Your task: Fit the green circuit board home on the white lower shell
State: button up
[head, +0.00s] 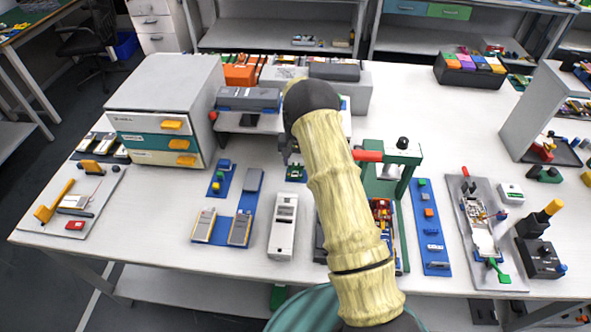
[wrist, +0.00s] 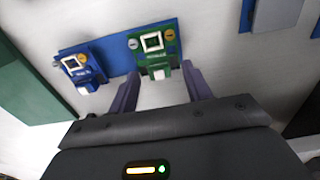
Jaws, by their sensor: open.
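The green circuit board (wrist: 153,50) lies on a blue strip in the wrist view, with a square white-framed chip and a pale connector on its near end. It also shows small in the head view (head: 296,173), just left of my arm. My gripper (wrist: 161,72) is open, its two purple fingers on either side of the board's near end. Whether they touch it I cannot tell.
A blue board (wrist: 80,73) lies left of the green one on the blue strip (wrist: 113,57). A green press (head: 390,175) with a red handle stands right of my arm. A white slotted part (head: 283,225) lies nearby. A drawer cabinet (head: 160,110) stands at the left.

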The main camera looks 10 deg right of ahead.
jog(key=c, duration=1.1)
grip_shut()
notch_tip(320, 180, up, 10)
jog(key=b, duration=0.1)
jog(key=shift+b, duration=0.35)
